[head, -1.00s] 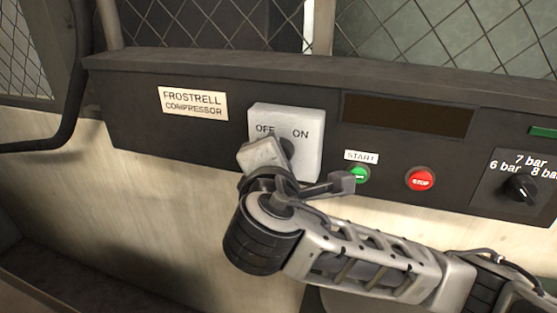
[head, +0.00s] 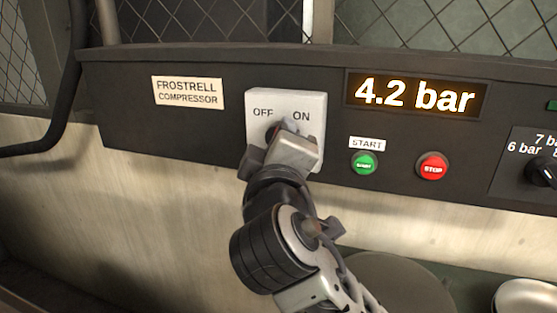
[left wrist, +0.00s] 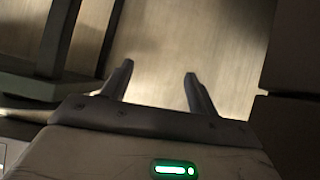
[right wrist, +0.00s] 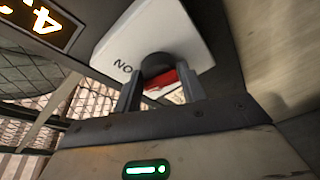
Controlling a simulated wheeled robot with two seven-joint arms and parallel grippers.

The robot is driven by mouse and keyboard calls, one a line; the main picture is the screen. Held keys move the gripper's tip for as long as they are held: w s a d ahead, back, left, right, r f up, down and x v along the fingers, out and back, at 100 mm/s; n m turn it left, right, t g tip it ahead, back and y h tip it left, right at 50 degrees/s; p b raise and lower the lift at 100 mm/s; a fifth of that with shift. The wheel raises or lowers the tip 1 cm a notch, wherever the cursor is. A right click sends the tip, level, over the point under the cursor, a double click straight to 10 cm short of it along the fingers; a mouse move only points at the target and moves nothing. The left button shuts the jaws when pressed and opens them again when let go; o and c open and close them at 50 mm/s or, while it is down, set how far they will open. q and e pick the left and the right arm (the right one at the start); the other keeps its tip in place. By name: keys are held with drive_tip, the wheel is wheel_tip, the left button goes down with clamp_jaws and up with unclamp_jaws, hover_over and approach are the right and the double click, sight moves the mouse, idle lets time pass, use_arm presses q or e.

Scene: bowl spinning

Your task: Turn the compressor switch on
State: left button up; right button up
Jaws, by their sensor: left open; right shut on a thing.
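The compressor switch is a white box (head: 312,108) marked OFF and ON on the dark control panel (head: 215,135). Its round knob (right wrist: 158,66), dark with a red part below, shows in the right wrist view. My right gripper (head: 284,128) is at the box and shut on the knob; in the head view it hides most of the knob. The right wrist view shows the fingers (right wrist: 160,90) on either side of the knob. The display (head: 416,95) is lit and reads 4.2 bar. My left gripper (left wrist: 158,80) is open and empty, seen only in the left wrist view.
A green START button (head: 364,163) and a red STOP button (head: 432,166) sit right of the switch. A pressure dial (head: 542,171) is at the far right. A metal bowl (head: 525,298) lies low at the right. Wire mesh (head: 430,30) stands behind the panel.

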use_arm(q)
drive_tip(key=f+b, duration=0.1)
drive_tip(key=b, duration=0.1)
drive_tip(key=f+b, duration=0.1)
drive_tip(key=b, duration=0.2)
drive_tip(key=shift+w+d+n+t+b, duration=0.2)
drive_tip(key=shift+d+n+t+b, duration=0.1)
drive_tip(key=shift+d+t, duration=0.1)
use_arm(e)
drive_tip(key=m, duration=0.3)
drive_tip(key=m+t+h, duration=0.1)
drive_tip(key=m, duration=0.2)
drive_tip(key=shift+f+t, duration=0.1)
drive_tip(key=shift+t, duration=0.2)
use_arm(q)
drive_tip(key=shift+h, duration=0.3)
use_arm(e)
drive_tip(key=shift+m+h, duration=0.3)
drive_tip(key=shift+m, duration=0.2)
drive_tip(key=o, duration=0.9)
